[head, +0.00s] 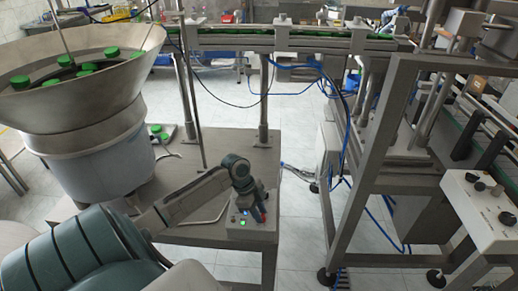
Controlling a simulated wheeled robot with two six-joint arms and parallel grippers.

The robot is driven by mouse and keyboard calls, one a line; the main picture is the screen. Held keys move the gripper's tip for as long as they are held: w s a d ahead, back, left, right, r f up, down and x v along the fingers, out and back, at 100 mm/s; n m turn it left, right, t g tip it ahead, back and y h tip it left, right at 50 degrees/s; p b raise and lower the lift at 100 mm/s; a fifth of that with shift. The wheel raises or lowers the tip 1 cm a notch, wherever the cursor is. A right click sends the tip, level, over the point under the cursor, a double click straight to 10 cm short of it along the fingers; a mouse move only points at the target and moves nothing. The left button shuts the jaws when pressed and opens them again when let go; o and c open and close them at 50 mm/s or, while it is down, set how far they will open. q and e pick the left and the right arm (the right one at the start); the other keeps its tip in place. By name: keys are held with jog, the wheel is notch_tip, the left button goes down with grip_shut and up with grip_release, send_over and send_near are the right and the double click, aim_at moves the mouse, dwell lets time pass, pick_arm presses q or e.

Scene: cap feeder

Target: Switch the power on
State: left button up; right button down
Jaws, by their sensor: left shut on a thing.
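My left arm comes in from the lower left, and its gripper (257,208) is at a small grey control box (238,233) on the metal table. The fingers are shut on a small part at the right side of the box top, which looks like the power switch. They largely hide it, so its position cannot be told. A blue light and a green light show on the box just left of the fingers. My right gripper is not in view.
A feeder bowl (118,92) with green caps stands at the left, on a pale drum (100,165). A track (250,38) of green caps runs right from it. A metal frame and a white control box (480,212) with black knobs stand at the right.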

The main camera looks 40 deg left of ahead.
pick_arm(q)
jog(key=shift+w+f+m+g+b, duration=0.15)
jog(key=shift+m+g+b, duration=0.45)
jog(key=shift+m, duration=1)
jog(key=o, duration=1)
jog(key=b+v, duration=0.2)
jog(key=v, duration=0.9)
jog(key=shift+a, duration=0.1)
